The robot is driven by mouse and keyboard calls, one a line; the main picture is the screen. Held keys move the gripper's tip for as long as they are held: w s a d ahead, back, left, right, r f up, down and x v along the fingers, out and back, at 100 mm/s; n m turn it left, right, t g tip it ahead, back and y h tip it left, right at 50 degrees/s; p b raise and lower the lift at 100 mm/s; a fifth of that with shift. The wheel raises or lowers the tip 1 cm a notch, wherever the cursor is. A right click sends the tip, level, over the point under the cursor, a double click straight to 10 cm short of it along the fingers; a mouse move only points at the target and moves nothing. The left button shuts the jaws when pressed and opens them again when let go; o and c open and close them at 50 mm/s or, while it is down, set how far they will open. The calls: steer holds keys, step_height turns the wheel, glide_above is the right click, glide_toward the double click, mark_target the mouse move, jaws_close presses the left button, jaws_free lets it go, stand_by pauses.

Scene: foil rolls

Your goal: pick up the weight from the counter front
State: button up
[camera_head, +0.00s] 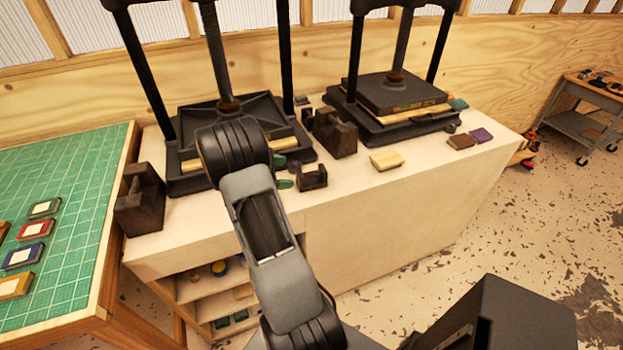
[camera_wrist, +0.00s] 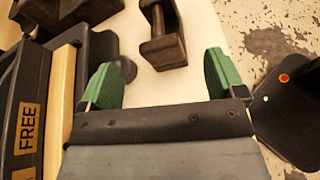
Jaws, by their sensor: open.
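A small dark weight with a raised handle (camera_head: 313,178) sits on the front part of the pale counter (camera_head: 400,205). It shows in the wrist view (camera_wrist: 165,48) at the top middle, ahead of the fingers. My gripper (camera_head: 283,172) has green fingers and is open and empty, just left of the weight in the head view. In the wrist view my gripper (camera_wrist: 162,70) has its fingers well apart, with bare counter between them. The weight looks clear of both fingers. My arm hides part of the counter's front edge in the head view.
A press (camera_head: 185,180) stands behind my gripper, and another press (camera_head: 385,100) stands further right. Larger dark weights stand between the presses (camera_head: 337,135) and at the counter's left end (camera_head: 140,205). A tan block (camera_head: 386,160) lies right of the small weight.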

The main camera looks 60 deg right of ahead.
mark_target(308, 173)
steer(key=shift+p+x, duration=1.1)
steer(key=shift+x, duration=3.5)
steer(key=shift+w, duration=0.1)
steer(key=shift+c, duration=0.2)
jaws_close()
steer(key=shift+w+d+r, duration=0.1)
